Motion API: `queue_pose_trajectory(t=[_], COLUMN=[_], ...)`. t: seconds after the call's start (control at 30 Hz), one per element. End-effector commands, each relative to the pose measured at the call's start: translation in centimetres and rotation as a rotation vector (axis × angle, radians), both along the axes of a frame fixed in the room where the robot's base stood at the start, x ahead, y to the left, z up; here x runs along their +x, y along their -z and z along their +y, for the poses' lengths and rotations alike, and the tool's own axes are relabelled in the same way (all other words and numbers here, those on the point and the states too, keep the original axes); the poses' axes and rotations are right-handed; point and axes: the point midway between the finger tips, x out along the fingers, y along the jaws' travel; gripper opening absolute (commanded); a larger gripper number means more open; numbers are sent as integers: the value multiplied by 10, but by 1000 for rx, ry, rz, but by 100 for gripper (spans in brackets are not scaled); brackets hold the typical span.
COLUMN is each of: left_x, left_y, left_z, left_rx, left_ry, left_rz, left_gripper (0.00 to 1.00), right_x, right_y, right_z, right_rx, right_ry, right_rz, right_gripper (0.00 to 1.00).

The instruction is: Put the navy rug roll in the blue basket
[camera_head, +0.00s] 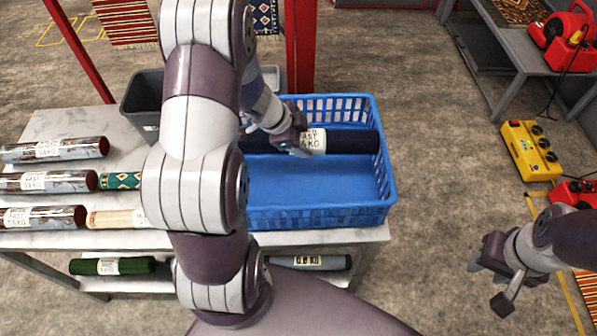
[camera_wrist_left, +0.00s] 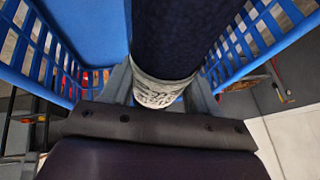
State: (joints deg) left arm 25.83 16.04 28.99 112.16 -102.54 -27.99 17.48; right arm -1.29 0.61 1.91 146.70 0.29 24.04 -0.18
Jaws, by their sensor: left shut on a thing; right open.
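The navy rug roll (camera_head: 350,141) with a white label lies lengthwise across the far part of the blue basket (camera_head: 318,218) in the head view. My left gripper (camera_head: 302,144) is shut on the roll at its label. In the left wrist view the roll (camera_wrist_left: 180,40) passes between the fingers, with basket walls (camera_wrist_left: 265,45) on both sides. My arm hides the roll's left end, and I cannot tell whether the roll touches the basket floor. My right gripper (camera_head: 492,275) is open and empty, to the right of the table.
The basket stands on a marble-topped table (camera_head: 75,125). Several labelled rolls (camera_head: 50,181) lie at the table's left, and a grey bin (camera_head: 143,98) stands behind. More rolls (camera_head: 112,266) lie on a lower shelf. A yellow box (camera_head: 530,150) and red machines are on the right.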

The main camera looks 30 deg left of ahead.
Motion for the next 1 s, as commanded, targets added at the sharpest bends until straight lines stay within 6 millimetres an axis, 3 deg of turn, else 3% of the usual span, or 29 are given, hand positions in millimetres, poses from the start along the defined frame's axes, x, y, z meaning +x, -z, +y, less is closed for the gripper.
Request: queue_pose_trajectory(t=[0.2,0.37,0.53,0.9,0.93,1.0], left_x=[0,0,0,0,0,0], left_y=[51,68,98,104,104,103], left_z=[0,1,1,1,1,1], left_rx=[-2,-1,-1,-1,0,0], left_ry=[-2,-2,-2,-2,-2,-2], left_rz=[2,0,1,0,1,1], left_gripper=[11,11,11,12,66,86], right_x=[0,0,0,0,0,0], right_y=[29,36,50,50,50,50], right_z=[0,0,0,0,0,0], right_rx=[0,0,0,0,0,0], right_ry=[0,0,0,0,0,0], right_rz=[-1,-1,-1,-1,-1,-1], right_gripper=[43,43,43,43,43,43])
